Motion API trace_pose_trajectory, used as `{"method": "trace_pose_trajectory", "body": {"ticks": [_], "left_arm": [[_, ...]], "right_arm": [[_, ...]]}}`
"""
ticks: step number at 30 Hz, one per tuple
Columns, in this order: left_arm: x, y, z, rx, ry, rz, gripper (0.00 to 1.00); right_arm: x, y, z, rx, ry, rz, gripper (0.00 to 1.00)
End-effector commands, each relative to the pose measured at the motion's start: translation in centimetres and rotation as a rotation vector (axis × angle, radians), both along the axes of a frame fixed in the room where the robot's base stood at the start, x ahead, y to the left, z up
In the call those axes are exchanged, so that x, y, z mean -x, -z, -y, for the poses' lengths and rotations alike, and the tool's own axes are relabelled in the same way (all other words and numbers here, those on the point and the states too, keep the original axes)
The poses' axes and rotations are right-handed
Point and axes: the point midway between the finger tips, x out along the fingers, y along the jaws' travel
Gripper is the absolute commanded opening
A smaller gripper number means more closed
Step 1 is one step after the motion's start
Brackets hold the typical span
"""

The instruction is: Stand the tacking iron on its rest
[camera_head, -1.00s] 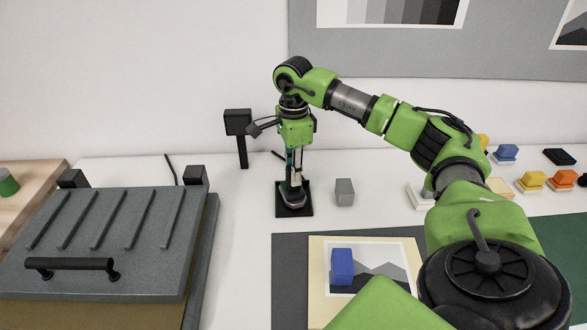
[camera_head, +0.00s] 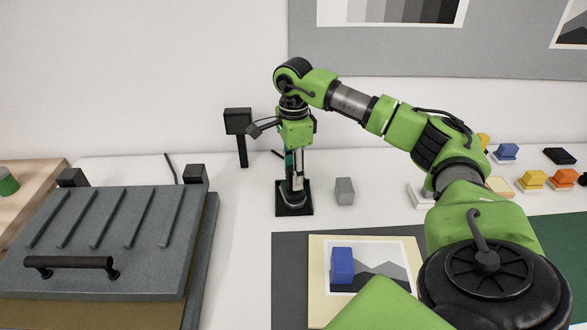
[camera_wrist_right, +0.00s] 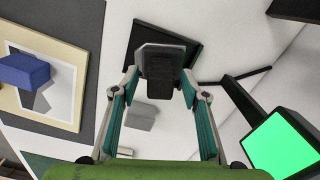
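The tacking iron (camera_wrist_right: 162,58), dark with a grey plate, is over the black rest (camera_head: 282,208). In the right wrist view its plate end lies on the black rest (camera_wrist_right: 138,38), and its short dark handle points towards my gripper. My right gripper (camera_head: 295,186) points straight down above the rest. In the wrist view its two fingertips (camera_wrist_right: 160,82) stand either side of the iron, with gaps beside the handle, so it looks open. The fingers partly hide the iron in the head view. My left gripper is not in view.
A grey block (camera_head: 344,191) stands just right of the rest. A black post with a box head (camera_head: 238,122) stands behind left. A grey lidded press (camera_head: 100,245) fills the left. A blue block (camera_head: 342,266) lies on a print at the front.

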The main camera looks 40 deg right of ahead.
Motion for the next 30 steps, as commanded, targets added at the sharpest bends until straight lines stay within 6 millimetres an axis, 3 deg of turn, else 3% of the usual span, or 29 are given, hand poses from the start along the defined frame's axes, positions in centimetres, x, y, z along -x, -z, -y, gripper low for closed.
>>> {"method": "trace_pose_trajectory", "body": {"ticks": [15, 30], "left_arm": [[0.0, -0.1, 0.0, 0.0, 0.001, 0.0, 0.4], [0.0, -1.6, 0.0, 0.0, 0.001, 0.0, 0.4]], "right_arm": [[0.0, 0.0, 0.0, 0.0, 0.0, -0.001, 0.41], [0.0, -1.9, 0.0, 0.0, 0.0, -0.001, 0.41]]}}
